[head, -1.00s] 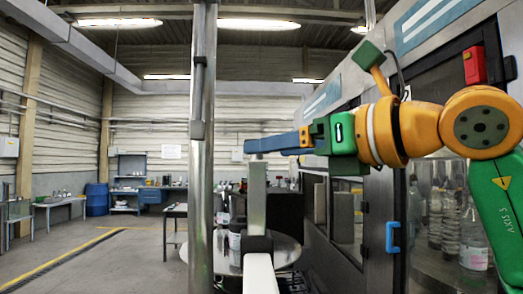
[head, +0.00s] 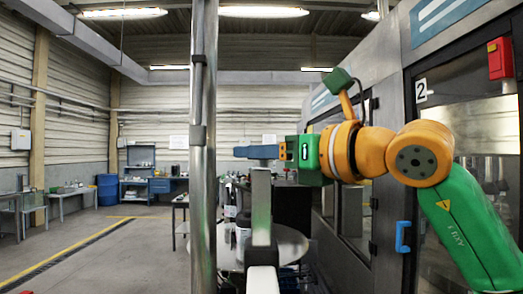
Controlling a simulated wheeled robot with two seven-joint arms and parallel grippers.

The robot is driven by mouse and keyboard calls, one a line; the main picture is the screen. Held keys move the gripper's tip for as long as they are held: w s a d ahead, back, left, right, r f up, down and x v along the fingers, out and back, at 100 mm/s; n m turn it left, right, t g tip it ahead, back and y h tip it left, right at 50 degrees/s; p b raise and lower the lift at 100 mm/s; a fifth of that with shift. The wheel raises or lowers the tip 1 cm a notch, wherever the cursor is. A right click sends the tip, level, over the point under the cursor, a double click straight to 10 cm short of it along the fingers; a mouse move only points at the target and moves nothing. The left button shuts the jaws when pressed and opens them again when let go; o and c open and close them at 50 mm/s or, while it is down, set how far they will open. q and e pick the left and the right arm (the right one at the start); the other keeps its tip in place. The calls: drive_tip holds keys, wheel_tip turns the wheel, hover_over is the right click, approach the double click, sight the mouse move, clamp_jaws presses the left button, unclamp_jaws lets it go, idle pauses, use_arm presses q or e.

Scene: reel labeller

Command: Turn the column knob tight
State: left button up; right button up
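I cannot make out a knob clearly on either. My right gripper (head: 252,152) reaches in from the right and points left, its blue fingers level with the post's top. I cannot tell if they touch it. The fingers are seen side-on, so their gap is hidden. My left gripper is out of view.
A round metal table (head: 291,246) stands behind the post, with containers near it. A machine with glass doors, a blue handle (head: 402,236) and a red box (head: 500,58) fills the right side. A blue barrel (head: 107,189) and workbenches stand far left. The left floor is clear.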

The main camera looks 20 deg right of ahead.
drive_tip(key=shift+r, duration=0.1)
drive_tip(key=c, duration=0.3)
clamp_jaws()
drive_tip(key=shift+f+h+b, duration=0.2)
drive_tip(key=shift+h+b, duration=0.2)
drive_tip(key=shift+b, duration=0.05)
drive_tip(key=shift+s+m+t+h+b, duration=0.1)
drive_tip(key=shift+m+t+h+b, duration=0.3)
drive_tip(key=shift+m+h, duration=0.15)
drive_tip(key=shift+r+m+h, duration=0.1)
drive_tip(key=shift+m+h, duration=0.15)
drive_tip(key=shift+r, duration=0.1)
drive_tip(key=o, duration=1.1)
unclamp_jaws()
